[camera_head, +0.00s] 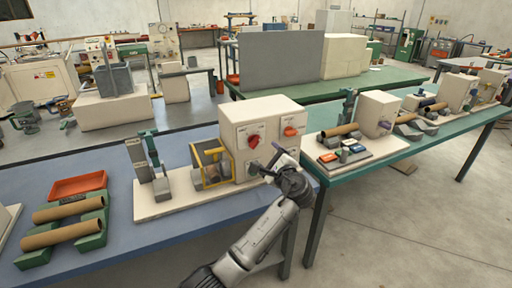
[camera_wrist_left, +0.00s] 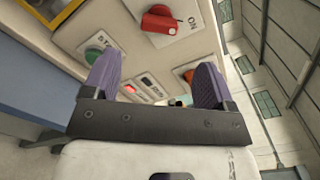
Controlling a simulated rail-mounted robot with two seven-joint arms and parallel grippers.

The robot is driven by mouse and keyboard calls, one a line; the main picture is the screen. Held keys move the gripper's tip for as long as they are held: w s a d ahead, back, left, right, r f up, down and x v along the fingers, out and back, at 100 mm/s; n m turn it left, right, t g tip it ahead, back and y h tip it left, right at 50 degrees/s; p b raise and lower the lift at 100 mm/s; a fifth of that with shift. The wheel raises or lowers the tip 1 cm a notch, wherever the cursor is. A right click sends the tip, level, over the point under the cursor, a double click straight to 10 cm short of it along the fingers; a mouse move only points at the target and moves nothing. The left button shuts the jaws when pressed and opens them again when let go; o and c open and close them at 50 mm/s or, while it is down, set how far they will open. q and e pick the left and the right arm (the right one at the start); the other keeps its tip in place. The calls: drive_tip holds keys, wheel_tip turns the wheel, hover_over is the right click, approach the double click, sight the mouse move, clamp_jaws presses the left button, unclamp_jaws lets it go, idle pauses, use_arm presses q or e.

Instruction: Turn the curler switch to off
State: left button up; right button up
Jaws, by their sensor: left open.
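A beige machine box (camera_head: 262,108) stands on the blue table. Its front has a red rotary switch (camera_head: 254,141), which also shows at the top of the left wrist view (camera_wrist_left: 158,20) beside an "ON" mark. Its handle lies slantwise there. I cannot read a curler label. My right gripper is not in view.
A green button (camera_wrist_left: 92,55) and small indicators are on the panel near the fingers. A yellow-framed guard (camera_head: 211,165) adjoins the box on the left. Brown tubes (camera_head: 60,209) rest on green stands, left. A green table (camera_head: 400,150) is on the right.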

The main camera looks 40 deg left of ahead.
sight(257, 144)
use_arm(q)
drive_tip(key=b+x, duration=0.2)
drive_tip(key=x, duration=0.7)
drive_tip(key=shift+w+a, duration=0.15)
drive_tip(key=shift+a, duration=0.2)
drive_tip(key=shift+c, duration=0.2)
drive_tip(key=c, duration=0.9)
